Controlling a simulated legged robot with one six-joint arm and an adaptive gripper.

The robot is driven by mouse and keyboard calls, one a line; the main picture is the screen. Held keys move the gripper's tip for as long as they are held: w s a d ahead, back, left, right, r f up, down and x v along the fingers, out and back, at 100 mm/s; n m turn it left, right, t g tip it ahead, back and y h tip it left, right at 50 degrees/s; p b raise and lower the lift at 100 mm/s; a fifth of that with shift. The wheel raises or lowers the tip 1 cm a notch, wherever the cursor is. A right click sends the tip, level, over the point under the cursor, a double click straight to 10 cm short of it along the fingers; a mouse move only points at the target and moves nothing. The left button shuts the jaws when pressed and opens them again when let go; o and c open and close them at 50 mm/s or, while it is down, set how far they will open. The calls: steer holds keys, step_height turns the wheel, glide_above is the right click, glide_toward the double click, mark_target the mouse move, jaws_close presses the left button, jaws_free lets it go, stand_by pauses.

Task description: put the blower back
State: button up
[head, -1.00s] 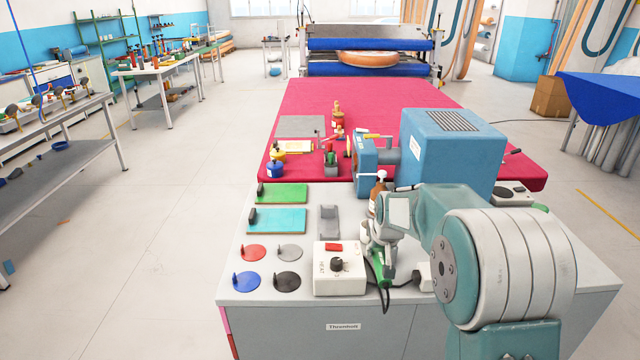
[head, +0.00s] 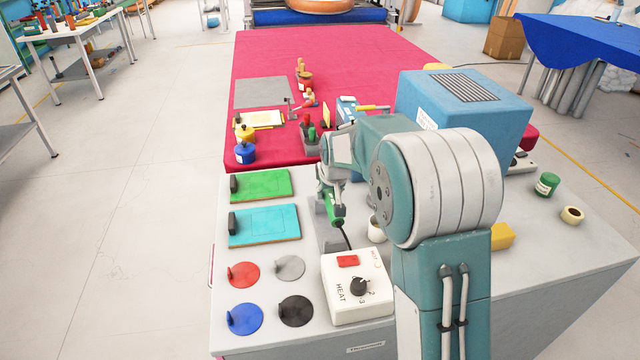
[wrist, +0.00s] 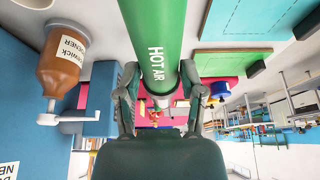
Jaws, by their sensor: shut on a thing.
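The green blower (head: 336,210), marked HOT AIR in the wrist view (wrist: 165,45), is held between the fingers of my gripper (head: 331,180). In the wrist view my gripper (wrist: 158,88) is closed around its barrel. The blower points steeply downward, with a dark cord running toward the white heat control box (head: 356,288). A grey stand (head: 322,236) on the bench is right at the blower, partly hidden behind it and my gripper. I cannot tell whether the blower touches the stand.
Green (head: 262,185) and turquoise (head: 265,226) boards lie to the left. Several coloured discs with handles, such as the red one (head: 243,275), lie in front of them. A blue machine (head: 465,105) is behind my arm.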

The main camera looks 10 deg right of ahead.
steer(key=shift+d+f, duration=0.25)
steer(key=shift+f, duration=0.8)
steer(key=shift+a+f, duration=0.15)
steer(key=shift+f, duration=0.75)
steer(key=shift+a+f, duration=0.1)
steer(key=shift+f, duration=0.75)
steer(key=shift+d+f, duration=0.15)
steer(key=shift+f, duration=0.4)
steer(key=shift+s, duration=0.2)
steer(key=shift+f, duration=0.5)
stand_by(0.4)
steer(key=o, duration=1.2)
steer(key=shift+o, duration=0.2)
